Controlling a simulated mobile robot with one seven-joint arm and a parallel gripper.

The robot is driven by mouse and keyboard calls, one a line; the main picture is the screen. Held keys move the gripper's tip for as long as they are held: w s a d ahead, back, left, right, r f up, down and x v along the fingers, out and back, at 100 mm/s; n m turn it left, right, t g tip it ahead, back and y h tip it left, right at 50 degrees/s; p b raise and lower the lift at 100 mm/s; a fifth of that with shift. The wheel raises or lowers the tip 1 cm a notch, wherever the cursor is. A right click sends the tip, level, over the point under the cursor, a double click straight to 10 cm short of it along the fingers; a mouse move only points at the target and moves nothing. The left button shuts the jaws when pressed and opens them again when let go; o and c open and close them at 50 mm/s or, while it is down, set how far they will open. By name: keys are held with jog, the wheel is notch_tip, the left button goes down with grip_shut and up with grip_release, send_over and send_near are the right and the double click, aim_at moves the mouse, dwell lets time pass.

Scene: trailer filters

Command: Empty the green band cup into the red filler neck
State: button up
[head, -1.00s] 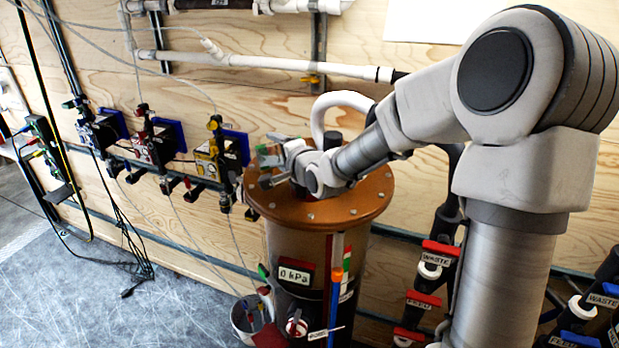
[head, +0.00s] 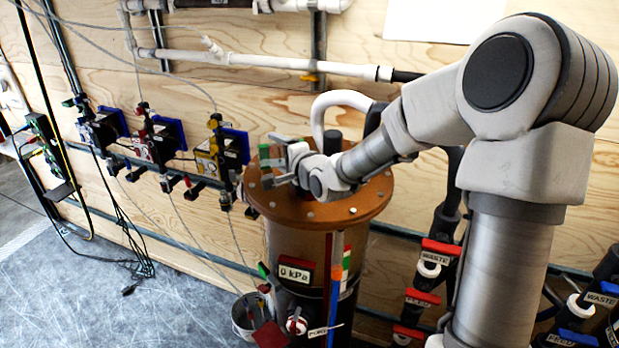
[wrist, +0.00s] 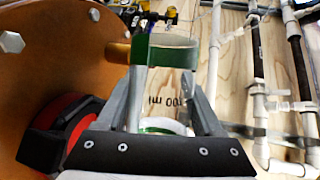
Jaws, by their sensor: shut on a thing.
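My gripper (head: 277,163) is shut on the green band cup (head: 265,158), above the left part of the round copper-coloured lid. In the wrist view, the clear cup (wrist: 170,80) sits between the two fingers (wrist: 168,100). Its green band is near the far end, and its "100 ml" marking reads upside down. The cup looks tipped well over in the head view; its exact tilt and contents are unclear. A black fitting with a red ring (wrist: 82,122), apparently the red filler neck, is on the lid left of the gripper in the wrist view.
The bolted lid (head: 340,208) tops a dark vessel with a "0 kPa" display (head: 295,271). A white hose (head: 318,120) arches behind my wrist. Valve units (head: 212,158) line the wall to the left.

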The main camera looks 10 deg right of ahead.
jog(key=shift+f, duration=0.1)
dwell(0.4)
jog(key=shift+d+r+m+t+y+p, duration=0.35)
jog(key=shift+r+m+t+y+p, duration=0.15)
jog(key=shift+m+p, duration=0.45)
jog(key=shift+d+r+m+t+y+p, duration=0.35)
jog(key=shift+r+m+p, duration=0.2)
jog(key=shift+m+p, duration=0.4)
dwell(1.6)
jog(key=shift+s+d+r+m+t, duration=0.1)
jog(key=shift+d+r+m+t, duration=0.35)
jog(key=shift+m, duration=0.6)
jog(key=shift+s+d+r+m+t, duration=0.1)
jog(key=shift+d+r+m+t, duration=0.25)
jog(key=shift+m, duration=0.7)
dwell(1.9)
